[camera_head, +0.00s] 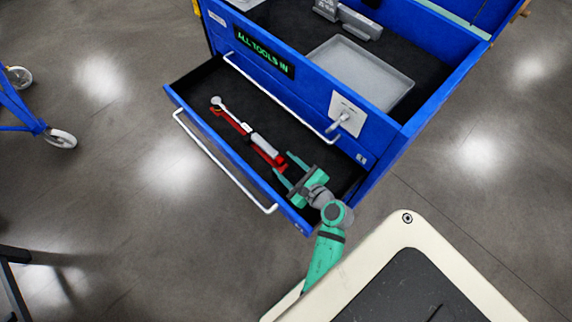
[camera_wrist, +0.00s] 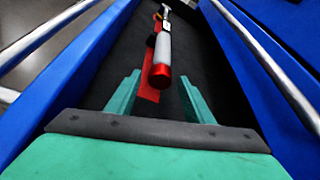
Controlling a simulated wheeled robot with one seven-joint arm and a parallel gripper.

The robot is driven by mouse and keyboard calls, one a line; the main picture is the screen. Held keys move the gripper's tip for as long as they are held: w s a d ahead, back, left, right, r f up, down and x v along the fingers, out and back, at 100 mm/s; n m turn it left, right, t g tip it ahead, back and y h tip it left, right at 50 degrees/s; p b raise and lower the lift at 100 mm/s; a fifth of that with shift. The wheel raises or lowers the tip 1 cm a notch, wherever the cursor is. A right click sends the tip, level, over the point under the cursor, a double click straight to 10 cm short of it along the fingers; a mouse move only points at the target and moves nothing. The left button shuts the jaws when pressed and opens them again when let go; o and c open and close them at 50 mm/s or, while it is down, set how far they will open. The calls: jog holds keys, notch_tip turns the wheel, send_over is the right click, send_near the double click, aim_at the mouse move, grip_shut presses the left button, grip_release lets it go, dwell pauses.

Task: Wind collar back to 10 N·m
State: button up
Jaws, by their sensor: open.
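A torque wrench (camera_head: 264,145) lies on a red holder (camera_head: 230,119) in the open drawer (camera_head: 204,80) of a blue tool cabinet. Its round head is at the far left end and its grey grip with a red end cap points toward my gripper. In the wrist view the wrench's grey grip (camera_wrist: 163,50) and red end face me. I cannot make out a separate collar or read any scale. My gripper (camera_head: 283,171) is open at the drawer's right end.
The drawer's blue walls and white handle (camera_head: 215,165) run close beside my gripper. The cabinet top holds a grey tray (camera_head: 362,75), and a sign (camera_head: 265,51) reads "ALL TOOLS IN". A small lever on a white plate (camera_head: 345,115) is on the cabinet front.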

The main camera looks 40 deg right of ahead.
jog(key=shift+w, duration=0.1)
jog(key=c, duration=1.1)
jog(key=shift+o, duration=0.2)
jog(key=shift+d+m+y, duration=0.1)
jog(key=shift+m+y, duration=0.6)
jog(key=shift+m, duration=0.3)
jog(key=m+y, duration=0.2)
jog(key=shift+d+m, duration=0.15)
jog(key=shift+m, duration=0.15)
jog(key=m+y, duration=0.1)
jog(key=m, duration=0.1)
jog(key=m+y, duration=0.1)
jog(key=shift+d+f+m+y, duration=0.1)
jog(key=shift+d+m+y, duration=0.1)
jog(key=shift+m+y, duration=0.15)
jog(key=shift+m, duration=0.25)
